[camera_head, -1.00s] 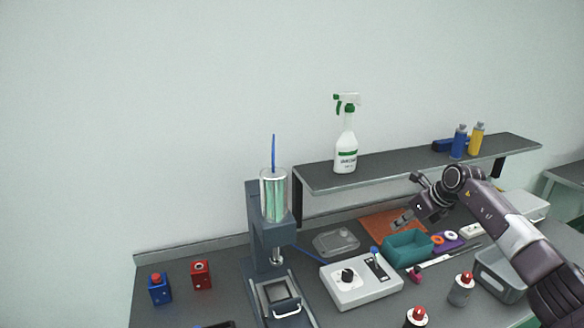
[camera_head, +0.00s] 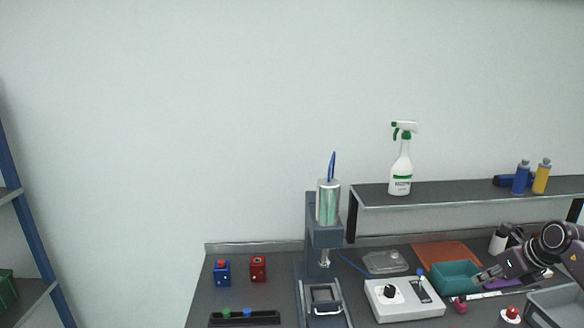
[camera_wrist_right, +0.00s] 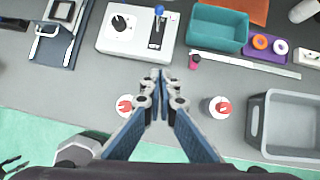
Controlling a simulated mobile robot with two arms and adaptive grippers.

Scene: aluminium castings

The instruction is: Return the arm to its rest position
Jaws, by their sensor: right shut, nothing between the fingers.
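My right arm comes in from the right edge of the head view. Its gripper (camera_head: 482,277) is low over the bench, in front of the teal bin (camera_head: 455,277) in the picture. In the right wrist view the two fingers (camera_wrist_right: 160,76) point away from the camera, with their tips together and nothing between them. Below them is bare grey bench. A red-capped bottle (camera_wrist_right: 126,105) is left of the fingers and another (camera_wrist_right: 218,107) is right of them, both apart from them. My left gripper does not show in the head view.
A press (camera_head: 325,235) and a white control box (camera_head: 403,299) stand on the bench. A grey crate (camera_wrist_right: 250,122) is to the right. A shelf (camera_head: 450,191) carries a spray bottle (camera_head: 401,165). A blue-post rack (camera_head: 35,220) stands at far left.

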